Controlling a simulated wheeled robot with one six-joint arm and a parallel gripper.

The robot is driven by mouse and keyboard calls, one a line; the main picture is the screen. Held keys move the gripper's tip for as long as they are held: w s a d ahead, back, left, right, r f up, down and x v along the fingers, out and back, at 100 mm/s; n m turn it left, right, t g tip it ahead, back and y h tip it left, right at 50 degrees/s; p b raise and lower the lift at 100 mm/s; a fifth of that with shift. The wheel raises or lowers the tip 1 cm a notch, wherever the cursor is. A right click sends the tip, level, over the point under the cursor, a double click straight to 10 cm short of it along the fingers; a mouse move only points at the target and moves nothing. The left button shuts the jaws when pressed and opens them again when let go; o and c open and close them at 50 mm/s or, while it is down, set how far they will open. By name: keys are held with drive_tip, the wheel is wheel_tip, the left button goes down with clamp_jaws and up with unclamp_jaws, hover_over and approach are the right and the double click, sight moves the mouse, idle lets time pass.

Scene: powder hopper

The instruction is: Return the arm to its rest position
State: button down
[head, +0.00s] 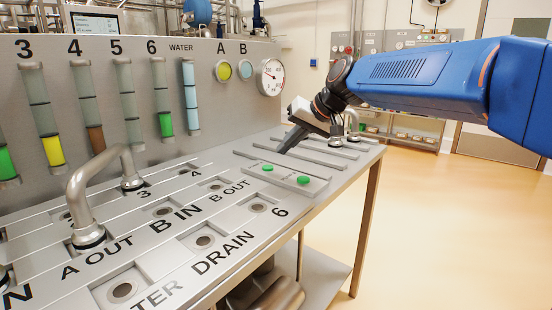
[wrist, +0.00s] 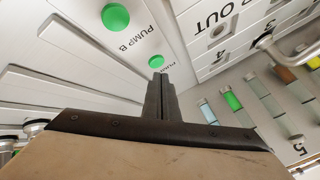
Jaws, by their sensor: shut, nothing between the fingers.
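One green button (head: 267,168) and a second green button (head: 303,180) sit on a raised plate. In the wrist view, the button near the PUMP B label (wrist: 116,17) and the other button (wrist: 156,62) show clear of the fingertips.
A curved metal pipe (head: 95,190) stands on the panel at the left. Labelled round ports, such as the DRAIN port (head: 204,241), lie in front. Coloured tubes (head: 88,110) and a gauge (head: 270,77) are on the back wall. Open floor (head: 450,230) lies to the right.

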drive_tip(key=s+d+f+h, duration=0.2)
drive_tip(key=s+d+f, duration=0.5)
drive_tip(key=s, duration=0.5)
drive_tip(key=s+d+f+m+h, duration=0.1)
drive_tip(key=s+d+f+h, duration=0.1)
drive_tip(key=s+d+f, duration=0.6)
drive_tip(key=s+d+f+m+h, duration=0.1)
drive_tip(key=s+d+f+h, duration=0.2)
drive_tip(key=s+d+f, duration=0.5)
drive_tip(key=s+d, duration=0.4)
drive_tip(key=s, duration=0.3)
drive_tip(key=shift+s+f, duration=0.15)
drive_tip(key=shift+s, duration=0.15)
